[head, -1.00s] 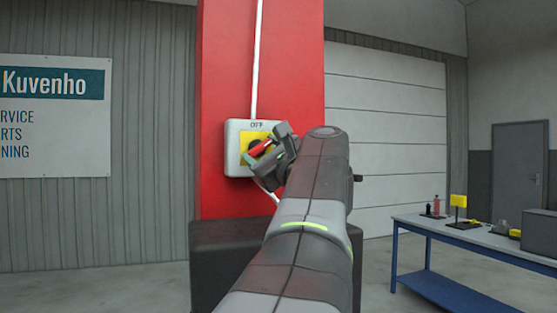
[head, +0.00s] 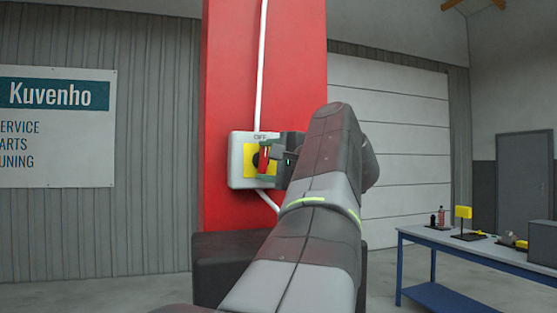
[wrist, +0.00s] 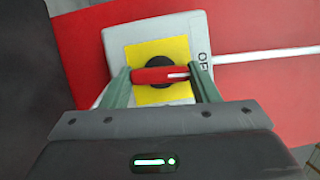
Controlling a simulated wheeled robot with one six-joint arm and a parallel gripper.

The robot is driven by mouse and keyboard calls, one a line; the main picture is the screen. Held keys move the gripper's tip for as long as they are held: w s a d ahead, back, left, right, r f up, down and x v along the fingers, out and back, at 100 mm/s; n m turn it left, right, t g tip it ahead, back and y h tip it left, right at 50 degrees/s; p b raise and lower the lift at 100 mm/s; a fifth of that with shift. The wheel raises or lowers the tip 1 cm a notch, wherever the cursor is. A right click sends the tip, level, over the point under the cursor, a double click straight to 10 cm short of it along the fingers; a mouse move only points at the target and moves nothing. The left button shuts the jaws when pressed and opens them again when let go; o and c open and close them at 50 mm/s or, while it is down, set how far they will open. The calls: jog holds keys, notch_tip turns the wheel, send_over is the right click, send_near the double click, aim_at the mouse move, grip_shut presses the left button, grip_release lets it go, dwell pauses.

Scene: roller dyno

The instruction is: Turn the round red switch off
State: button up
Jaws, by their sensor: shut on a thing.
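The red switch handle (head: 264,160) sits on a black round hub over a yellow plate (head: 249,161) on a light grey box (head: 236,165). The handle stands upright in the head view, in line with the OFF label above it. In the wrist view the handle (wrist: 160,75) lies level, its white-marked end toward the OFF lettering (wrist: 203,70) at the right. My gripper (wrist: 161,86) is shut on the handle, with one green finger at each end of it. In the head view my gripper (head: 268,160) partly hides the right side of the box.
The box is mounted on a red column (head: 225,80) with a white conduit (head: 261,70) above. A dark block (head: 225,265) stands below it. A blue-legged workbench (head: 470,243) with several small items is at the right.

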jog(key=shift+n, duration=0.6)
jog(key=o, duration=1)
jog(key=v, duration=0.4)
jog(key=b+v, duration=0.1)
jog(key=v, duration=0.8)
jog(key=shift+s+d+r+b, duration=0.25)
jog(key=shift+s+r+b, duration=0.05)
jog(key=shift+r+b, duration=0.05)
jog(key=shift+f+p+x, duration=0.1)
jog(key=shift+p+x, duration=0.35)
jog(key=shift+x, duration=2.75)
jog(key=shift+f+p+x, duration=0.15)
jog(key=shift+p+x, duration=0.3)
jog(key=shift+x, duration=2.75)
jog(key=shift+d, duration=0.1)
